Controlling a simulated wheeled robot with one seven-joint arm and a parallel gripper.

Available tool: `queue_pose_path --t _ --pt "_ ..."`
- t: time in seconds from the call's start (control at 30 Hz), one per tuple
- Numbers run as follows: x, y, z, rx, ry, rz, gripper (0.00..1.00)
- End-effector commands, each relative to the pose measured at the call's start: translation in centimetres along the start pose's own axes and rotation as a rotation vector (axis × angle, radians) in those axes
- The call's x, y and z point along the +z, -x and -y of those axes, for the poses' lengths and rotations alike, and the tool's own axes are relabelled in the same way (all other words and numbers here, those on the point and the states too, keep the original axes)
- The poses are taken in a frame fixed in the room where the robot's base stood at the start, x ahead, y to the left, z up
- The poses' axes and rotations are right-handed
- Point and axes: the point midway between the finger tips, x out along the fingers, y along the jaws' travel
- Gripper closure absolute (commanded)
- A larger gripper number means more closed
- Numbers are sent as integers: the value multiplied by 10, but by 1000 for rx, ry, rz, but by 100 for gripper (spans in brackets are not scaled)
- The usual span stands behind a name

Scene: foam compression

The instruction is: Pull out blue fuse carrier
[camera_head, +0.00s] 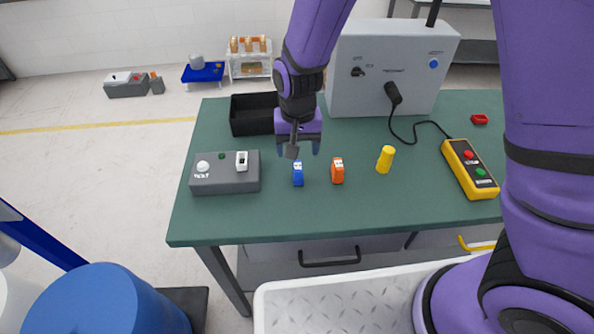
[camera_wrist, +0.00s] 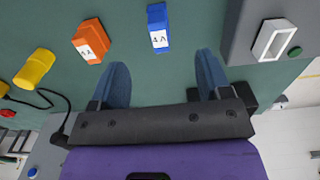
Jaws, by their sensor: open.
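The blue fuse carrier (camera_head: 298,175) stands on the green table, between the grey test box and the orange carrier. It also shows in the wrist view (camera_wrist: 158,27), beyond my fingertips and roughly between them. My gripper (camera_head: 299,148) is open and empty, above the table and a little behind the blue carrier in the head view. Both fingers show in the wrist view (camera_wrist: 162,72), apart, with only green table between them. They do not touch the carrier.
The grey test box (camera_head: 225,182) with a white socket is at left. A black bin (camera_head: 244,116), a grey cabinet (camera_head: 380,75) and a yellow pendant (camera_head: 468,170) are also on the table (camera_head: 330,220).

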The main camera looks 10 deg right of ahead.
Motion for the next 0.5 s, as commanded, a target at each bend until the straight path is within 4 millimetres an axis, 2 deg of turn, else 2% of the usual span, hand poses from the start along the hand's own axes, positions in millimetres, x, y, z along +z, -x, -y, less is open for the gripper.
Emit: queue_pose_path --t 0.3,0.5 --pt "0 -41 -1 2 -2 2 29" --pt "0 -59 -1 1 -2 2 29"
